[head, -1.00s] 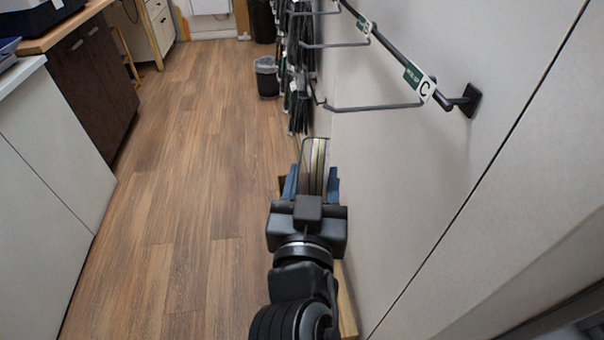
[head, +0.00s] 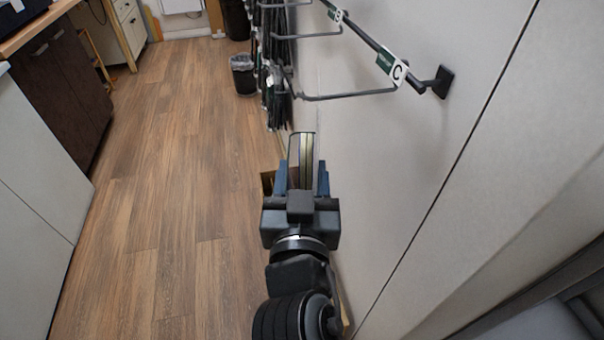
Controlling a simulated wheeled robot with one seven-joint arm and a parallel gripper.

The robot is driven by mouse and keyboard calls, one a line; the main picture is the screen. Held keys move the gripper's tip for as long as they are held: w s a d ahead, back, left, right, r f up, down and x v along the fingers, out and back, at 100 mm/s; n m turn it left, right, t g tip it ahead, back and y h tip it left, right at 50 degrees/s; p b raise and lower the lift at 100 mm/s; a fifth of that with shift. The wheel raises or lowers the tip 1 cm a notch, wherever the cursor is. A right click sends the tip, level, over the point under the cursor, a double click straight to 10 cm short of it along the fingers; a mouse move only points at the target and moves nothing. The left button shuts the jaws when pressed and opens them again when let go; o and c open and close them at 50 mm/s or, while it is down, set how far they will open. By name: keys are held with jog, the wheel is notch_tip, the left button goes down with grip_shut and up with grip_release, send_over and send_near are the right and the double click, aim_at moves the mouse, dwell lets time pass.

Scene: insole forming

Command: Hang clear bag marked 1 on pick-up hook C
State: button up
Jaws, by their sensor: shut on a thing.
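My gripper (head: 302,180) is at the lower middle of the head view, near the wall. Its blue fingers are shut on a clear bag (head: 301,147), seen nearly edge-on with a pale yellowish strip inside. Its mark cannot be read from here. Pick-up hook C (head: 345,95) is a dark wire hook on a rail on the right wall, with a sign reading C (head: 398,72). The hook is empty. The bag is below it and to its left in the picture, apart from it.
Hook B, with its sign (head: 337,15), is further along the rail. Dark items (head: 275,85) hang beyond. A waste bin (head: 243,75) stands on the floor. Cabinets (head: 60,80) line the left. The wood floor (head: 170,200) between is clear. A brown box (head: 268,182) is partly hidden behind my gripper.

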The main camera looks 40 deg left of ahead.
jog(key=o, duration=1.4)
jog(key=b+v, duration=0.2)
jog(key=v, duration=0.6)
jog(key=s+d+f+h, duration=0.1)
jog(key=d+f, duration=0.2)
jog(key=d, duration=0.4)
jog(key=s+d+f+m+h, duration=0.1)
jog(key=s+d+f, duration=0.1)
jog(key=d+f, duration=0.35)
jog(key=s+d+f+h, duration=0.1)
jog(key=d+f, duration=0.1)
jog(key=d, duration=0.7)
jog(key=s+d+r+m+h, duration=0.1)
jog(key=s+d+m+h, duration=0.1)
jog(key=s+d, duration=0.3)
jog(key=s+d+r+m+h, duration=0.1)
jog(key=s+d+m+h, duration=0.1)
jog(key=s+d, duration=0.3)
jog(key=s+d+r+m+h, duration=0.2)
jog(key=s+d+h, duration=0.1)
jog(key=s+d, duration=0.3)
jog(key=shift+s, duration=1.05)
